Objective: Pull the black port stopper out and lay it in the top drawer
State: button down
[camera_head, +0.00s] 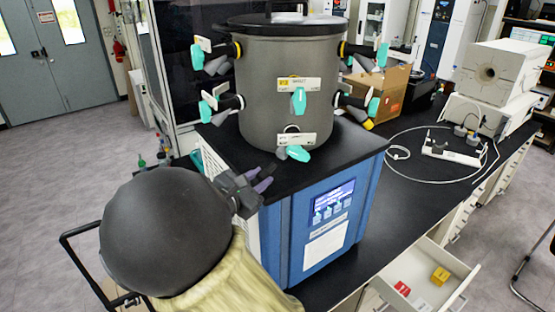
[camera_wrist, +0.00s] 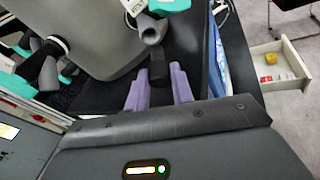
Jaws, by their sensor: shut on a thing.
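My gripper (camera_head: 262,180) is beside the front left corner of the blue freeze dryer, below the grey drum. In the wrist view its purple fingers (camera_wrist: 158,88) close on the black stopper (camera_wrist: 158,72). A grey port tube (camera_wrist: 150,36) with a turquoise handle shows just past the stopper, its round end facing me. The stopper looks apart from this tube, though the gap is small. In the head view I cannot make out the stopper clearly. The open top drawer (camera_head: 460,288) is at the lower right, and also at the right in the wrist view (camera_wrist: 298,58).
The grey drum (camera_head: 290,95) carries several ports with turquoise handles around its side. A yellow box (camera_head: 440,276) and a red item (camera_head: 402,288) lie in the drawer, with bare floor around them. The blue dryer body (camera_head: 325,225) stands between my gripper and the drawer.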

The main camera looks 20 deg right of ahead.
aim_at(260, 180)
jog(key=shift+s+a+f, duration=0.1)
jog(key=shift+s+a, duration=0.1)
jog(key=shift+a, duration=0.1)
jog(key=shift+w+d+r, duration=0.25)
jog(key=shift+w+d, duration=0.2)
jog(key=shift+d, duration=0.15)
dwell(0.8)
jog(key=shift+a, duration=0.1)
jog(key=shift+f+p+v, duration=0.15)
jog(key=shift+p+v, duration=0.3)
jog(key=shift+v, duration=0.9)
jog(key=shift+f+p+v, duration=0.2)
jog(key=shift+p+v, duration=0.25)
jog(key=shift+v, duration=0.95)
jog(key=shift+s, duration=0.1)
